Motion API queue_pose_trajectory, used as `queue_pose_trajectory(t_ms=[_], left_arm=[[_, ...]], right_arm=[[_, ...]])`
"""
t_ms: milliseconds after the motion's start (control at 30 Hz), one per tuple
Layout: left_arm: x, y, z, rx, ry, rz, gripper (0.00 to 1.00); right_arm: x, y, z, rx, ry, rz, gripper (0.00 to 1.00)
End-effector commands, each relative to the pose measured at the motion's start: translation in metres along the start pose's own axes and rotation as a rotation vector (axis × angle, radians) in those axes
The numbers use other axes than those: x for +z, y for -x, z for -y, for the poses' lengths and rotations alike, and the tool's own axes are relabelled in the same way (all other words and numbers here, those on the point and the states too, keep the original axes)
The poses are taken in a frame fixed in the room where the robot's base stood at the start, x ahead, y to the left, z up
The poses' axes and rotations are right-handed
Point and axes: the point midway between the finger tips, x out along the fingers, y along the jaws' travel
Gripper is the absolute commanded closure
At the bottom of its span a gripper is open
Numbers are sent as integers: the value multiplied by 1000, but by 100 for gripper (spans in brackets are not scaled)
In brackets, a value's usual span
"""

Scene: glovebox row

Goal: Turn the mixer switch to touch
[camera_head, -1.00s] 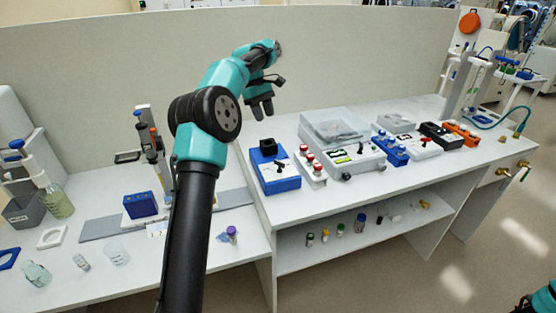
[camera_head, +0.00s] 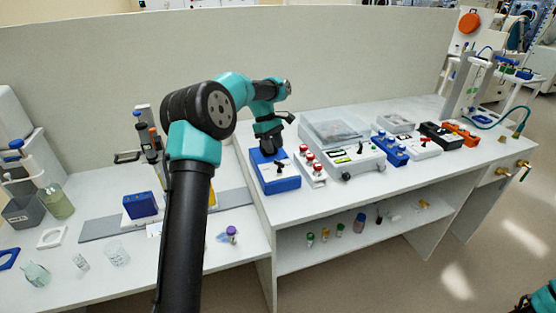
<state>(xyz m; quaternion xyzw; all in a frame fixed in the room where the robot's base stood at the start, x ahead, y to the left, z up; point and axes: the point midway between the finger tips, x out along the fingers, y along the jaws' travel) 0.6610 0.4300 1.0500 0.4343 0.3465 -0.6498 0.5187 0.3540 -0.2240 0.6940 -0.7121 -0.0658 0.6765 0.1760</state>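The mixer (camera_head: 283,186) is a blue box with a white top panel, at the left end of the raised white bench. A small dark switch (camera_head: 280,168) shows on its panel. My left gripper (camera_head: 269,147) points down over the mixer's back part, at the black cup-shaped top piece, which it largely hides. The fingers blend with that dark piece, so I cannot tell whether they touch it or how far apart they are. My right gripper is out of view; only a teal piece of my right arm shows at the bottom right corner.
A white box with red-capped knobs (camera_head: 312,170) stands close to the mixer's right. A larger device with a clear lid (camera_head: 337,130) and more boxes follow along the bench. A blue rack (camera_head: 140,205) stands on the lower table at left. A tall pale panel is behind.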

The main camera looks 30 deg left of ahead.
Motion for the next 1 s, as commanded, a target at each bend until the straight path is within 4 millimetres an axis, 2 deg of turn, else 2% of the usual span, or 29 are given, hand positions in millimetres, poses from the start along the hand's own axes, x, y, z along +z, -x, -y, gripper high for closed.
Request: queue_pose_trajectory(t_ms=[100,300,467,733,1000], left_arm=[[0,-21,0,-3,0,1,62],[0,-48,0,-2,0,1,62],[0,-56,0,-1,0,0,62],[0,-57,0,0,0,0,62],[0,-57,0,0,0,0,88]], right_arm=[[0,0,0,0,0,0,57],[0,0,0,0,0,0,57],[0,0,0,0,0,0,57],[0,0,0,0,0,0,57],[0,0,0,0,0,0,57]])
